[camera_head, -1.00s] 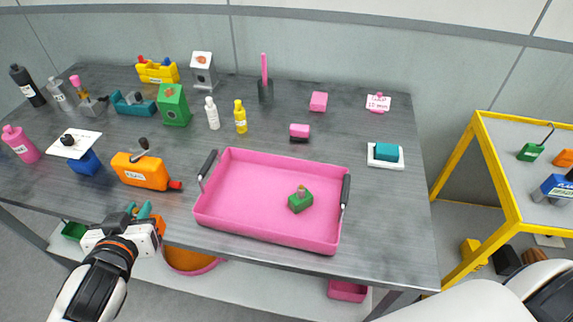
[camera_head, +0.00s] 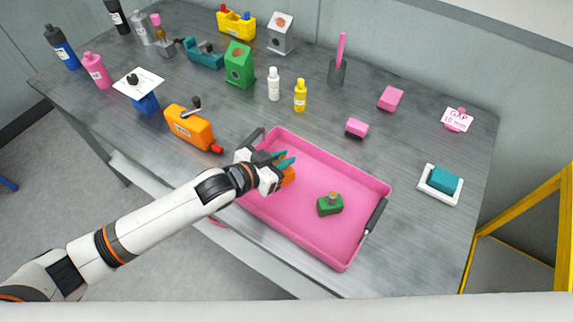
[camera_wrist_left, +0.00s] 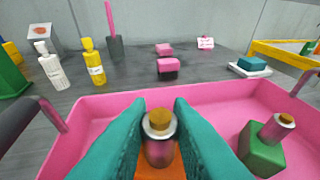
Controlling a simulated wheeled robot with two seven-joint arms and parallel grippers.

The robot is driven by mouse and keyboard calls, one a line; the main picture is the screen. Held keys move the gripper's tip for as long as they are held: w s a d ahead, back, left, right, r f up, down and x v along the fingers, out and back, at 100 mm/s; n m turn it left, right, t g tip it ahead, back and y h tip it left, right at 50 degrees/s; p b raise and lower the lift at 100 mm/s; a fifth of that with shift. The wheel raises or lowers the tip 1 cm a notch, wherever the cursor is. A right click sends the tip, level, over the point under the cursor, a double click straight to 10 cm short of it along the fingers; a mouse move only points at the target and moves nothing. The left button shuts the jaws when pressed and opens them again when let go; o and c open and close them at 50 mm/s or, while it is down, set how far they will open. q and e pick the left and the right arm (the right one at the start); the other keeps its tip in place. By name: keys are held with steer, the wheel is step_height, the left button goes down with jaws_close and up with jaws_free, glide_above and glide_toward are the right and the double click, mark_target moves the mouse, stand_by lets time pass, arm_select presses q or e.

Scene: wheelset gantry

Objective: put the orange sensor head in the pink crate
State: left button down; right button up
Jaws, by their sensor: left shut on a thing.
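The pink crate (camera_head: 290,217) is a shallow tray with dark side handles on the table; its wall also shows in the left wrist view (camera_wrist_left: 222,100). My left gripper (camera_head: 284,160) has teal fingers and is over the left part of the crate. It is shut on the orange sensor head (camera_head: 289,176), which shows just below the fingers. In the left wrist view the fingers pinch its stem (camera_wrist_left: 159,148), with the orange body under it. I cannot tell whether its underside touches the crate floor. My right gripper is out of view.
A green sensor head (camera_head: 329,205) stands in the crate, right of my gripper; free crate floor lies between. An orange crank-handled device (camera_head: 188,126) stands left of the crate. A pink block (camera_head: 356,128) and a yellow bottle (camera_head: 300,96) stand behind it.

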arm_select(q)
step_height(320, 180, down, 3)
steer(key=shift+f, duration=0.55)
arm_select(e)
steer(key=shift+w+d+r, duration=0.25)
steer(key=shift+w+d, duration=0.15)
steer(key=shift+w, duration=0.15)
arm_select(q)
steer(key=shift+f, duration=0.1)
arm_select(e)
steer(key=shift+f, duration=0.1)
arm_select(q)
steer(key=c, duration=1.3)
jaws_free()
steer(key=b+v, duration=0.1)
steer(key=v, duration=1.1)
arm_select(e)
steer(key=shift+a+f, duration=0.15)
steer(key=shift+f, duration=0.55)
